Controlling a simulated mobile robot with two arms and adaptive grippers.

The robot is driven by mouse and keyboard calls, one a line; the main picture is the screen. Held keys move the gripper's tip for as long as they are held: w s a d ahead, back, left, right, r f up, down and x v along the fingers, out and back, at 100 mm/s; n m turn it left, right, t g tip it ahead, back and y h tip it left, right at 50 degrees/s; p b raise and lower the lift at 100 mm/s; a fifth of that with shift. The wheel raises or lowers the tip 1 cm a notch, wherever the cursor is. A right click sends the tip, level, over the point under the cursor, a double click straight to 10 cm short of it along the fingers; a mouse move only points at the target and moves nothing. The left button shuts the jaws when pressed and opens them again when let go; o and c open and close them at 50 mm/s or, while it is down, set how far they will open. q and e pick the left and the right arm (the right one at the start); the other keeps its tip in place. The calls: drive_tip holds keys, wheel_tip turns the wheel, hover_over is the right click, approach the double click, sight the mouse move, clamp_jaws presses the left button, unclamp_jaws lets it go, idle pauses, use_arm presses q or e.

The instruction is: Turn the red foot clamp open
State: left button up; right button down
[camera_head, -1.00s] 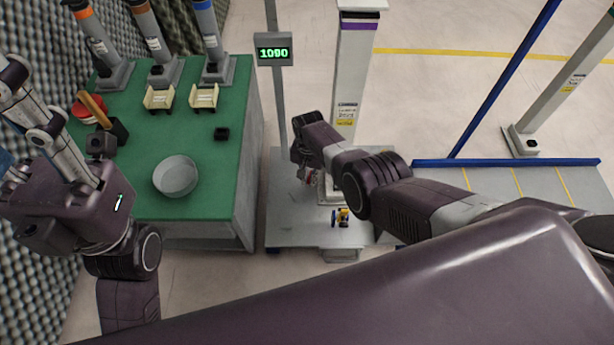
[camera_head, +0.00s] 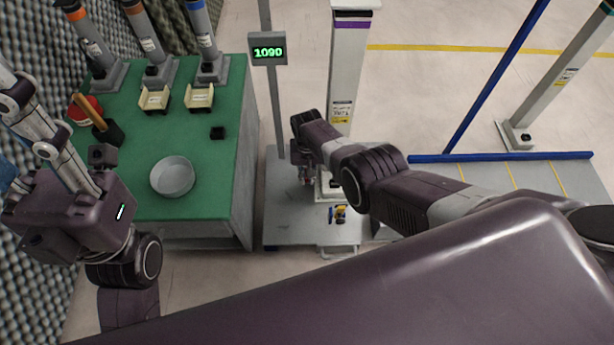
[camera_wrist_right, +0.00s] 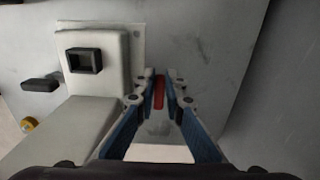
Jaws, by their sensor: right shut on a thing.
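The red foot clamp (camera_wrist_right: 159,92) shows in the right wrist view as a narrow upright red piece between my right fingertips. My right gripper (camera_wrist_right: 160,95) is shut on it, with its blue-sided fingers on either side. In the head view my right gripper (camera_head: 306,176) is at the left side of the foot of the purple-banded column (camera_head: 347,70), mostly hidden by my arm. The clamp cannot be made out clearly there. My left arm is at the left of the head view; its fingertips are not visible.
A display reading 1090 (camera_head: 268,51) stands on a post. The green table (camera_head: 215,160) at left holds a round dish (camera_head: 172,177). A blue floor rail (camera_head: 500,157) lies to the right.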

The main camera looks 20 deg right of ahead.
sight(307, 180)
drive_tip(key=c, duration=2)
unclamp_jaws()
drive_tip(key=shift+r, duration=0.65)
wheel_tip(307, 180, up, 11)
drive_tip(key=shift+f, duration=0.15)
drive_tip(key=shift+s, duration=0.1)
